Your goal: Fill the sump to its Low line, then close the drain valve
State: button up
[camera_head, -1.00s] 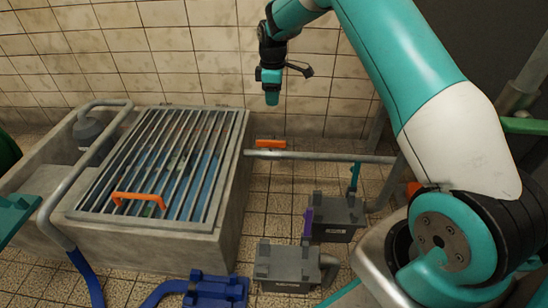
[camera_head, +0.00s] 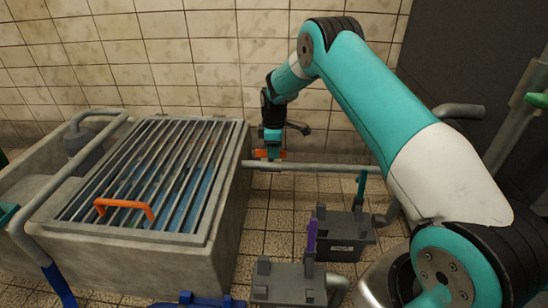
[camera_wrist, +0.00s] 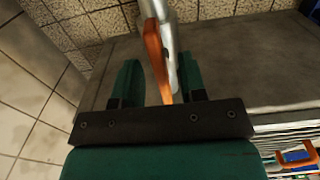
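The sump is a concrete basin (camera_head: 190,264) at the left under a barred metal grate, with blue water showing between the bars. No Low line can be made out. An orange lever (camera_head: 260,154), apparently the drain valve's, sits on the grey pipe (camera_head: 320,167) leaving the sump's right side. The lever lies roughly along the pipe. My gripper (camera_head: 272,153) is down at this lever and partly hides it. In the wrist view my gripper (camera_wrist: 158,84) is open, its two green fingers on either side of the orange lever (camera_wrist: 154,50). A gap shows between the left finger and the lever.
An orange handle (camera_head: 125,207) stands on the grate. Grey pump-like boxes with a purple lever (camera_head: 311,236) and a teal lever (camera_head: 361,189) stand on the floor at right. The tiled wall (camera_head: 215,60) is close behind the pipe.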

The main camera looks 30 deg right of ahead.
jog(key=shift+f, duration=0.5)
grip_shut()
